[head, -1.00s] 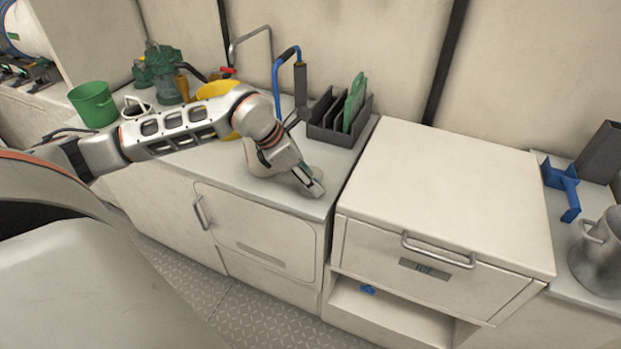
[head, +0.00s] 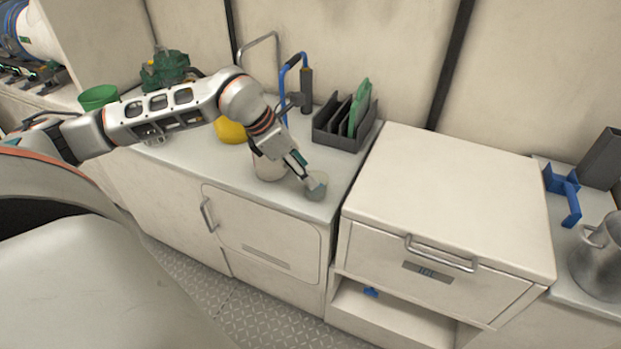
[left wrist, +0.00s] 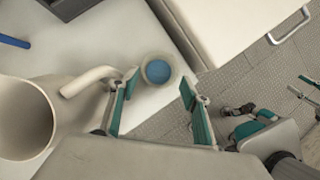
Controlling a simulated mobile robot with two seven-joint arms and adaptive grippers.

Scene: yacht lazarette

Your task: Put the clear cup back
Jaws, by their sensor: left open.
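The clear cup (head: 317,190) stands upright near the front right corner of the grey counter (head: 215,170). The left wrist view shows it from above, with a blue round inside (left wrist: 158,70). My left gripper (head: 308,178) is open at the cup. In the left wrist view its fingertips (left wrist: 159,86) are apart on either side of the cup's near side; I cannot tell whether they touch it. Part of what looks like my right gripper (left wrist: 275,112) shows at the right edge of the left wrist view, over the floor; its jaw state is unclear.
A beige jug (left wrist: 25,118) stands close beside my left gripper, its handle towards the fingers. A dark slotted rack (head: 325,130) with a green board is at the back. The white ice box (head: 450,190) adjoins on the right, its top bare. A yellow object (head: 230,131) is partly hidden by my arm.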

